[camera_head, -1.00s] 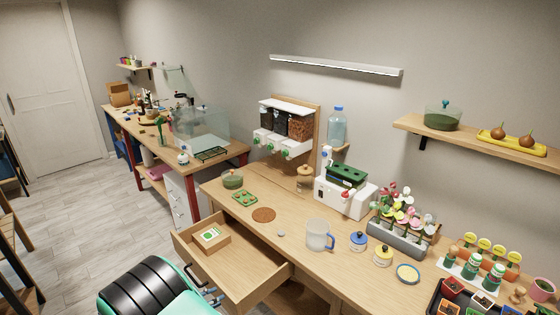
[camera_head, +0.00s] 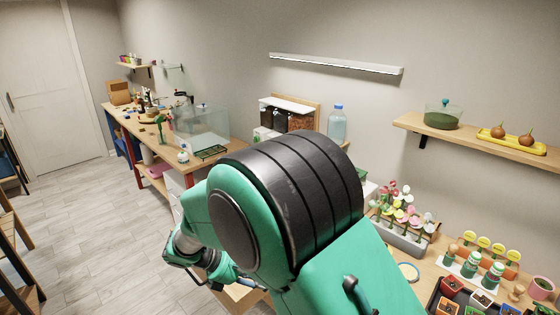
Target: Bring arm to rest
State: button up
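My green and black arm fills the middle of the head view and stands between the camera and the near bench. My gripper is not clearly visible; the arm's far end goes down at the lower left, over the drawer area, and its fingers cannot be made out.
The near bench (camera_head: 433,244) carries a grey rack of flowers (camera_head: 400,238) and several small pots at the right. A wall shelf (camera_head: 470,142) holds a glass bowl (camera_head: 443,116) and a yellow tray (camera_head: 511,142). A glass tank (camera_head: 204,128) stands on the back bench. The floor (camera_head: 95,220) at left is clear.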

jog(key=s+d+r+m+g+y, duration=0.1)
jog(key=s+d+r+m+y, duration=0.1)
jog(key=s+d+r+m, duration=0.4)
jog(key=s+d+r+m+g+y, duration=0.1)
jog(key=s+d+r+m+y, duration=0.15)
jog(key=d+r, duration=0.65)
jog(key=s+d+r+m+t+y+b, duration=0.1)
jog(key=s+d+r+m+t+y, duration=0.1)
jog(key=s+d+m, duration=0.3)
jog(key=s+d+r+m+t+y+b, duration=0.1)
jog(key=s+d+r+m+t+y, duration=0.1)
jog(key=s+m, duration=0.5)
jog(key=shift+s+d+r+t+y, duration=0.45)
jog(key=shift+s+d+r, duration=0.95)
jog(key=shift+s, duration=1.45)
jog(key=shift+d+f, duration=0.2)
jog(key=shift+f, duration=0.05)
